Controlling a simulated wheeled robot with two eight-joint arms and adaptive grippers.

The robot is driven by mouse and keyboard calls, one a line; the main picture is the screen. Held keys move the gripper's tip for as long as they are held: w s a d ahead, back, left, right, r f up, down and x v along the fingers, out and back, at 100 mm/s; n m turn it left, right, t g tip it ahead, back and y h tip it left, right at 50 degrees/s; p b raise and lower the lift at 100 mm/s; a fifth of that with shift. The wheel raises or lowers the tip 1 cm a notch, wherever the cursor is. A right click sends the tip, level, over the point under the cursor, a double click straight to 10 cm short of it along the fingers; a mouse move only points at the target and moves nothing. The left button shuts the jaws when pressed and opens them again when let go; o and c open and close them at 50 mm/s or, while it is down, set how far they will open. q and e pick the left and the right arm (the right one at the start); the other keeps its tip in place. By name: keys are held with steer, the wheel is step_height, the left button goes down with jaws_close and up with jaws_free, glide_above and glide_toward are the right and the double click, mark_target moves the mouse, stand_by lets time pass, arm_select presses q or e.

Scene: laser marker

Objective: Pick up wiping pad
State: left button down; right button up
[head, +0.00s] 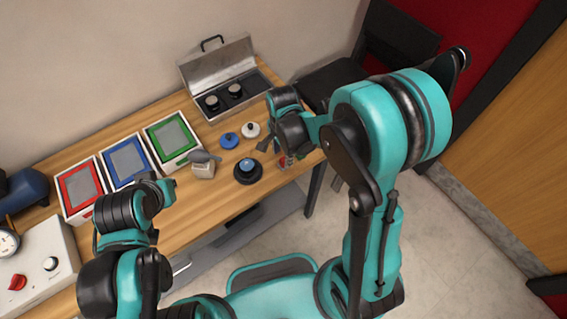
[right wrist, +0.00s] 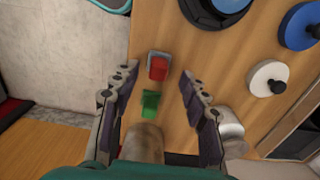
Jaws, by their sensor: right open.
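My right gripper (head: 275,140) reaches down over the right end of the wooden table. In the right wrist view its two fingers (right wrist: 158,78) are spread with nothing held between them. A small red block on a grey base (right wrist: 158,66) lies between and just beyond the fingertips. A small green block (right wrist: 150,103) sits nearer, between the fingers. I cannot tell for certain which thing is the wiping pad. A white disc with a black knob (head: 251,130) and a blue disc with a black knob (head: 229,140) lie on the table.
A black round holder with a blue top (head: 248,170) stands near the front edge. An open metal case (head: 222,80) is at the back. Red (head: 80,187), blue (head: 126,161) and green (head: 172,137) framed trays line the left. A black chair (head: 340,78) stands beyond the right end.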

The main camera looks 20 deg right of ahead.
mark_target(283, 159)
step_height(283, 159, down, 4)
steer(key=shift+d+f+b, duration=0.1)
steer(key=shift+d+b, duration=0.05)
steer(key=shift+b, duration=0.4)
jaws_close()
steer(key=shift+r, duration=0.2)
step_height(283, 159, up, 5)
steer(key=shift+f+p, duration=0.2)
steer(key=shift+p, duration=0.75)
steer(key=s+d+r+p, duration=0.2)
steer(key=s+d+r, duration=0.4)
steer(key=s+d, duration=0.2)
steer(key=shift+s+r, duration=0.15)
steer(key=shift+s, duration=0.15)
